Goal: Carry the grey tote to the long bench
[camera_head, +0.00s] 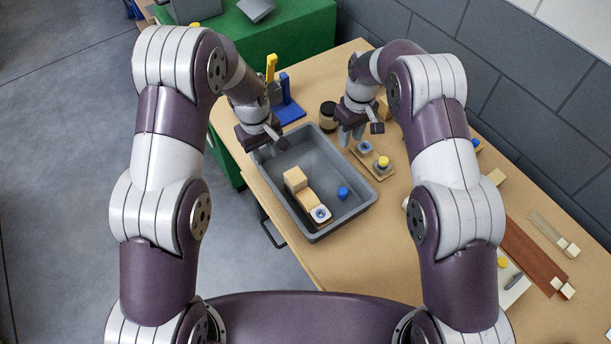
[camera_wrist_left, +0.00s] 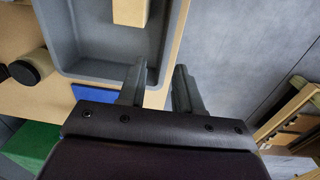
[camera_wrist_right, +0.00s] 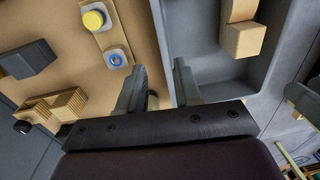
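The grey tote (camera_head: 362,206) stands on a wooden-topped bench (camera_head: 300,262). Inside are a pale wooden block (camera_head: 295,180), a longer wooden piece with a blue-centred grey knob (camera_head: 320,214), and a small blue cylinder (camera_head: 343,192). My left gripper (camera_head: 264,143) is open at the tote's far left corner. In the left wrist view its fingers (camera_wrist_left: 158,88) are apart, with the tote's corner rim near the gap. My right gripper (camera_head: 353,135) is open at the far right side. In the right wrist view the tote's wall runs towards the gap between its fingers (camera_wrist_right: 160,88); contact cannot be told.
A blue stand with a yellow piece (camera_head: 271,68) and a dark jar (camera_head: 328,115) stand beyond the tote. A board with yellow and blue knobs (camera_head: 374,160) lies right of it. A green-covered table (camera_head: 290,35) is behind. Strips and blocks lie at right; open floor is left.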

